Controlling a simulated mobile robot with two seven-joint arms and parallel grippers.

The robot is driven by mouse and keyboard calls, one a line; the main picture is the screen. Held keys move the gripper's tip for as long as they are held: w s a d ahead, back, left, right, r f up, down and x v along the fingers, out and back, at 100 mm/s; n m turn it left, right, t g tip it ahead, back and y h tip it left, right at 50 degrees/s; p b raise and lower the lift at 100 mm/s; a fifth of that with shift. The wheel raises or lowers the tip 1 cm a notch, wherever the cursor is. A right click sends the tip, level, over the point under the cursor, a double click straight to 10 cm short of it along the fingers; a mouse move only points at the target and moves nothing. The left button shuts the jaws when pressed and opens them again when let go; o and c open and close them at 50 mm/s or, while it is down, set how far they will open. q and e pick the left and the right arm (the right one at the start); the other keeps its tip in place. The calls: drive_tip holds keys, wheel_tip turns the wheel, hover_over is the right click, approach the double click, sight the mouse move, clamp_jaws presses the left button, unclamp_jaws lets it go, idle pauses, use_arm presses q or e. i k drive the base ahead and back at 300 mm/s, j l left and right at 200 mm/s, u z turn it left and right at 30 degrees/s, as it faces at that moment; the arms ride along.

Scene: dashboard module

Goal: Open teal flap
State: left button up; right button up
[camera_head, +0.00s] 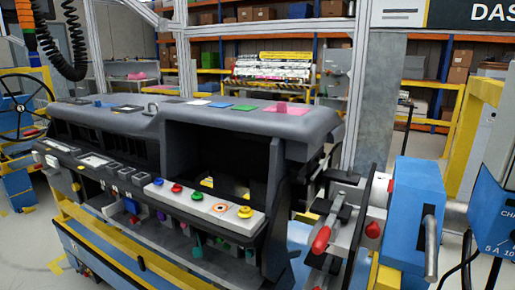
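The dark grey dashboard module (240,122) fills the middle of the view on its stand. A small teal piece (197,246) hangs under its front panel; I cannot tell whether it is a flap or a lever. Flat blue (221,104), green (244,108) and pink (287,108) patches lie on the dashboard top. No part is clearly recognisable as a teal flap, and I cannot tell whether one is open or shut. Neither of my grippers shows in this view.
A light control strip (205,204) with coloured knobs runs along the dashboard front above a yellow rail (140,258). The open cavity (218,160) is dark inside. A clamp with red handles (321,241) and a blue block (412,205) stand close at the right.

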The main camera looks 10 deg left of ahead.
sight(197, 252)
drive_tip(key=i+j+u, duration=0.15)
drive_tip(key=j, duration=0.25)
drive_tip(key=j+u, duration=0.1)
drive_tip(key=j, duration=0.25)
drive_tip(key=j+u, duration=0.65)
drive_tip(key=k+j, duration=0.05)
drive_tip(key=j, duration=0.05)
